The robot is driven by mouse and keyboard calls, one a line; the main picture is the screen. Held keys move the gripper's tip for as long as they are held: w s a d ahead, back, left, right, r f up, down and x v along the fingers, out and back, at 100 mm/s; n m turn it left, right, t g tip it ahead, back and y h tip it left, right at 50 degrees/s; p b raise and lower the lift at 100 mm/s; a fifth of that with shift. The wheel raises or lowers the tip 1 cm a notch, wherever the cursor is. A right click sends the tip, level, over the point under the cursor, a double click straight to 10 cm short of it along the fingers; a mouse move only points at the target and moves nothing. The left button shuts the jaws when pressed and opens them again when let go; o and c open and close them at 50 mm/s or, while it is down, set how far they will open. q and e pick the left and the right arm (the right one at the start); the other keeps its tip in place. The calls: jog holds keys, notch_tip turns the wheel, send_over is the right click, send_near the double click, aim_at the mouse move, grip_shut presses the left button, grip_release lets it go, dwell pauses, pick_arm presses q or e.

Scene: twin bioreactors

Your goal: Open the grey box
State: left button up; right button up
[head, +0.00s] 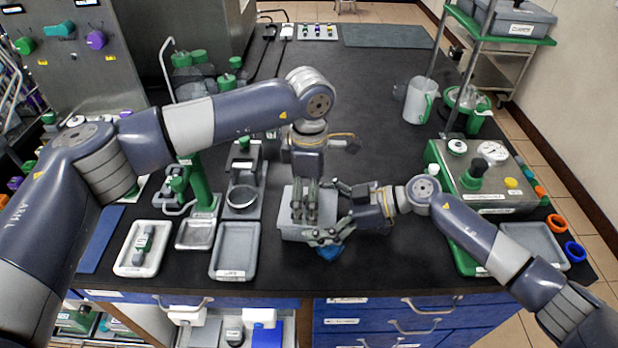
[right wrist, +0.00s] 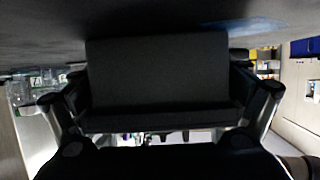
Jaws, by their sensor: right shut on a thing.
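The grey box (head: 289,232) sits on the dark bench near its front edge, partly hidden behind both grippers. In the right wrist view the box (right wrist: 158,75) fills the space between my right fingers, dark and in shadow. My right gripper (head: 332,212) comes in from the right and is shut on the box's side. My left gripper (head: 308,212) points straight down over the box's top, its fingertips at or close to it. I cannot tell whether the left fingers touch the lid or how far apart they are. The box looks closed, but its top is mostly covered.
A grey tray (head: 235,249), a small tray (head: 195,234) and a white tray (head: 126,262) lie to the left. A blue patch (head: 328,253) lies just in front of the box. A green-based device (head: 485,190) stands at right. The bench behind my arms is mostly clear.

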pick_arm(q)
jog(key=shift+f, duration=0.6)
jog(key=c, duration=1.7)
jog(key=shift+s, duration=0.1)
grip_shut()
pick_arm(e)
jog(key=shift+s+r, duration=0.1)
jog(key=shift+r, duration=0.05)
jog(key=shift+a, duration=0.1)
pick_arm(q)
jog(key=shift+r, duration=0.1)
